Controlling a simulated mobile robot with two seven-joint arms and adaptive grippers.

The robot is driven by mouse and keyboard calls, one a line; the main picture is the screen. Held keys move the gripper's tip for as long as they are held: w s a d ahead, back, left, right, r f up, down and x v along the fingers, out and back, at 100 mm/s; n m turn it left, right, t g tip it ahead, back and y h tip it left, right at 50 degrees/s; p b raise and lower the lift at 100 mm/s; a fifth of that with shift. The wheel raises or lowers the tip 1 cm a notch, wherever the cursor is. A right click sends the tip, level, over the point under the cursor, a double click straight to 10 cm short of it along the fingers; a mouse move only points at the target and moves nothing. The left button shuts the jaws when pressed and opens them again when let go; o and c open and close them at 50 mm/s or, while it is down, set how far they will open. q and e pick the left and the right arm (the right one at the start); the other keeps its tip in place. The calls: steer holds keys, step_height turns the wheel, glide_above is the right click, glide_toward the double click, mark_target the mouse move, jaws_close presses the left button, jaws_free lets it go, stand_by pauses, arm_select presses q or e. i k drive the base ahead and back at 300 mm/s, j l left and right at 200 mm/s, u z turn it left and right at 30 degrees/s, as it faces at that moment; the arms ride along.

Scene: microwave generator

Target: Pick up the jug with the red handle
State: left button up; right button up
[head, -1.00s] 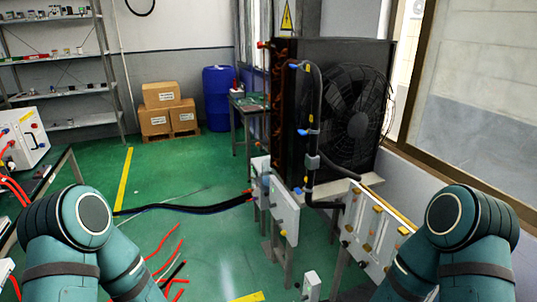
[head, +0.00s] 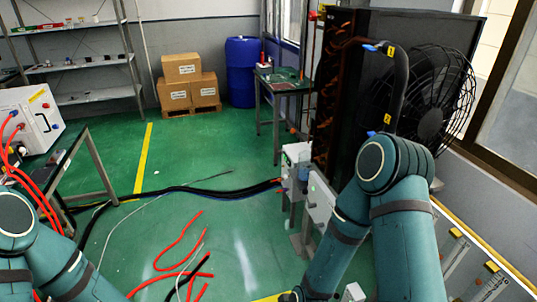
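No jug with a red handle can be made out for certain. A small white and red item (head: 264,61) stands on the small table (head: 285,85) at the back, beside the blue barrel; it is too small to tell what it is. My left and right arms show in the lower left and at the right of the head view, but both grippers are out of the frame.
A fan radiator unit (head: 335,100) stands at the right, with white panels below it. Cardboard boxes (head: 182,68) and a blue barrel (head: 241,72) stand at the back. Red hoses (head: 180,240) and black cables (head: 190,188) lie on the green floor.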

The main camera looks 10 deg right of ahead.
mark_target(304, 166)
steer(key=i+j+u, duration=0.1)
steer(key=i+u, duration=0.15)
steer(key=i, duration=1.15)
steer(key=i+z, duration=0.35)
steer(key=i+j+z, duration=0.45)
steer(key=i+z, duration=0.2)
steer(key=i+j+z, duration=0.25)
steer(key=z, duration=0.25)
steer(key=i+j+z, duration=0.2)
steer(key=j+z, duration=0.3)
steer(key=i+j+z, duration=0.6)
steer(key=i, duration=0.1)
